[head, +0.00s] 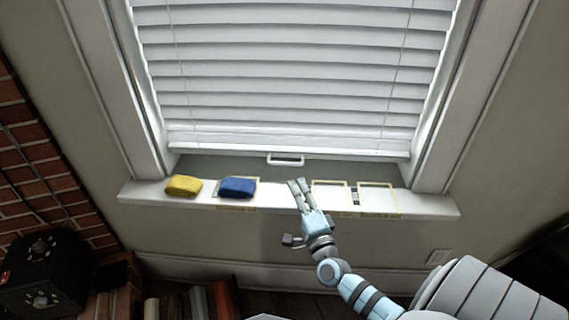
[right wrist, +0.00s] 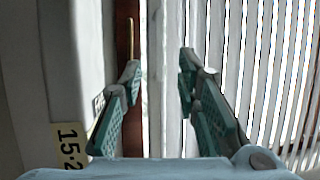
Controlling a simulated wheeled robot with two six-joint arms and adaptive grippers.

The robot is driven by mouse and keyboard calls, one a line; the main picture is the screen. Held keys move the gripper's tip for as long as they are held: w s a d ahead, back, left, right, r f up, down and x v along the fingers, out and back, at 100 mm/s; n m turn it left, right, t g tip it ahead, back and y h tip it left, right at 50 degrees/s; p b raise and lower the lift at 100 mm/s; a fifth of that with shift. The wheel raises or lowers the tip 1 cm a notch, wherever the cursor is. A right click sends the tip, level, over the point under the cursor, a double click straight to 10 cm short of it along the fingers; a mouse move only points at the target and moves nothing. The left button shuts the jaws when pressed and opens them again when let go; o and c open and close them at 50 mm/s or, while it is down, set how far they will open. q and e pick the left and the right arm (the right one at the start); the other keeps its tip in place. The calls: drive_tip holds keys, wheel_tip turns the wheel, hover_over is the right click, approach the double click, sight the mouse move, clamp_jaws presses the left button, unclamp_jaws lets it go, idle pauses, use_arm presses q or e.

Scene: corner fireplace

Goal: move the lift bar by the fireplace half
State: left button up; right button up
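The lift bar (head: 286,160) is a small white handle hanging at the middle of the bottom rail (head: 220,149) of a white slatted blind (head: 290,75). The blind is down, with its rail a little above the window sill. My right gripper (head: 299,182) is just below and slightly right of the lift bar in the head view, apart from it in the picture. In the right wrist view its two fingers (right wrist: 160,75) stand wide apart with nothing held between them. I cannot clearly pick out the lift bar there. My left gripper is not in view.
The white sill (head: 430,204) carries a yellow folded cloth (head: 183,185), a blue folded cloth (head: 237,187) and outlined markings. Bricks (head: 35,165) and a black box (head: 42,275) are at left. A label (right wrist: 69,145) shows in the right wrist view.

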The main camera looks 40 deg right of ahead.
sight(284, 163)
drive_tip(key=b+x, duration=0.1)
drive_tip(key=x, duration=0.4)
drive_tip(key=b+x, duration=0.1)
drive_tip(key=x, duration=0.4)
drive_tip(key=shift+w+f, duration=0.15)
drive_tip(key=shift+f, duration=0.05)
drive_tip(key=shift+w+d+r, duration=0.1)
drive_tip(key=shift+w+r, duration=0.05)
drive_tip(key=shift+w, duration=0.25)
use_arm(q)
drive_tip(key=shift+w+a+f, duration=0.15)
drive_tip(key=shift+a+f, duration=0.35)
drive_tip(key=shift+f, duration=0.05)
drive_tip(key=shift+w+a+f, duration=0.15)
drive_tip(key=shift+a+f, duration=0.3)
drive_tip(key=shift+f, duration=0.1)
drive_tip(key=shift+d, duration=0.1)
use_arm(e)
clamp_jaws()
